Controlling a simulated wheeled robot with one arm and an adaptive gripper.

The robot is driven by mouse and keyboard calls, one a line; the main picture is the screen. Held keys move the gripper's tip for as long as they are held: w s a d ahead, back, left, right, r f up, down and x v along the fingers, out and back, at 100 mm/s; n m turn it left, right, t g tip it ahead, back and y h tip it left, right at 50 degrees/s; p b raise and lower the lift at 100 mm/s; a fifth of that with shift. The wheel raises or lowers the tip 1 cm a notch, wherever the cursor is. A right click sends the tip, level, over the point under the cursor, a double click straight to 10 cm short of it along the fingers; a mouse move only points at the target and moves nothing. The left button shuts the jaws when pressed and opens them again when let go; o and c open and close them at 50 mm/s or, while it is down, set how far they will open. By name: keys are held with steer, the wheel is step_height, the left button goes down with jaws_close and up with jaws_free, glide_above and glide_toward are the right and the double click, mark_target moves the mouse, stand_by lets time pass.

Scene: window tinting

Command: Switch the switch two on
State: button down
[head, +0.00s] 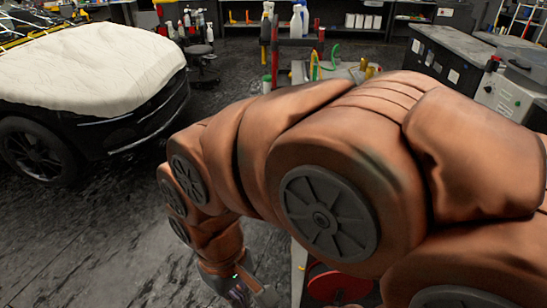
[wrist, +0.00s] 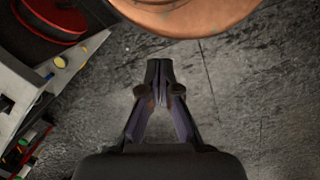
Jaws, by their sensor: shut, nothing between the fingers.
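My gripper (wrist: 160,72) points out over the bare dark floor in the wrist view, with its fingers closed together and nothing between them. In the head view, my gripper (head: 240,290) hangs low at the bottom, partly cut off by the frame. I cannot pick out switch two in either view. A grey machine cabinet (head: 508,98) with small dark controls and a red-topped knob (head: 492,62) stands at the right in the head view, well apart from my gripper. Its controls are too small to tell apart. My arm hides much of the middle.
A bench edge (wrist: 75,72) with a red reel (wrist: 55,22) lies left of my gripper. A stool (head: 203,65) stands farther back. Open floor (head: 110,230) lies between car and arm.

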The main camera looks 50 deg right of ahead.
stand_by(0.3)
steer(key=w+d+m+t+h+b, duration=0.2)
steer(key=w+d+m+h+b, duration=0.15)
steer(key=w+d+m, duration=1.15)
steer(key=w+d+m+h+b, duration=0.1)
steer(key=d+m, duration=0.5)
steer(key=d, duration=0.6)
steer(key=w+d+m+h+b, duration=0.1)
steer(key=d+m+h+b, duration=0.2)
steer(key=d, duration=0.9)
steer(key=m, duration=0.3)
steer(key=shift+w+r+b, duration=0.3)
steer(key=shift+w+b, duration=0.05)
